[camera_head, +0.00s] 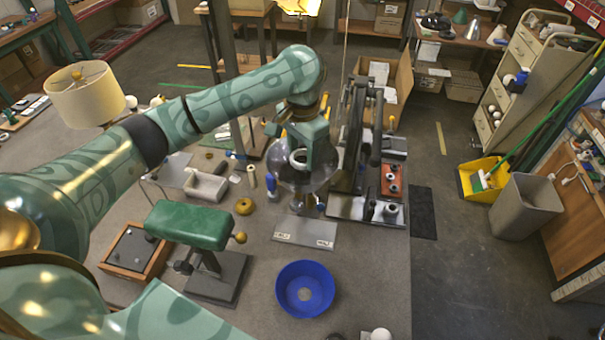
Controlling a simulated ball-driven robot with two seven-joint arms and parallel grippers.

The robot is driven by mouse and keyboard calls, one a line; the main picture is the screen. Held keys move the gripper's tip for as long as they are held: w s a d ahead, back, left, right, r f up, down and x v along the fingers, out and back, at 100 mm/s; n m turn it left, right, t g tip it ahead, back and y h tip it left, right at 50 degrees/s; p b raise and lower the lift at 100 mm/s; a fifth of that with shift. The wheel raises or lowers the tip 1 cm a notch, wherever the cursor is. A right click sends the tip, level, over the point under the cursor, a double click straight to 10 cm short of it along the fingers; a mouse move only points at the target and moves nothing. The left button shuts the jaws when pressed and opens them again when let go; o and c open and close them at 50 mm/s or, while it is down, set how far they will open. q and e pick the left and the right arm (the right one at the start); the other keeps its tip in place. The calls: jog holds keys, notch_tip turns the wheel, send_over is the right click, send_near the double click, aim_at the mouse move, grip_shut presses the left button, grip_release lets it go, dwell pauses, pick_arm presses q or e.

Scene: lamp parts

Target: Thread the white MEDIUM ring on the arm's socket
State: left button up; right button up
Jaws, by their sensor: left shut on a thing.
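My left gripper (300,153) reaches in from the left and points down over the middle of the table. It is shut on a white ring (298,161), which shows between its fingers. A clear, rounded glass-like shape (312,181) shows below and behind the gripper. The arm's socket cannot be picked out; the gripper and the glass-like shape cover that area. I cannot tell whether the ring touches anything below it. My right gripper is not in view.
A grey plate (305,232) with labels lies in front of the gripper, and a blue bowl (305,289) stands nearer. A dark upright machine (360,140) stands close on the right.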

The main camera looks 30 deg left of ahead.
pick_arm(q)
jog(key=shift+f, duration=0.1)
jog(key=shift+f, duration=1.2)
jog(key=shift+s+p, duration=0.1)
jog(key=shift+p, duration=0.75)
jog(key=shift+f+p, duration=0.4)
jog(key=shift+p, duration=0.05)
dwell(0.7)
jog(key=shift+o, duration=1)
jog(key=c, duration=0.3)
jog(key=shift+c, duration=0.2)
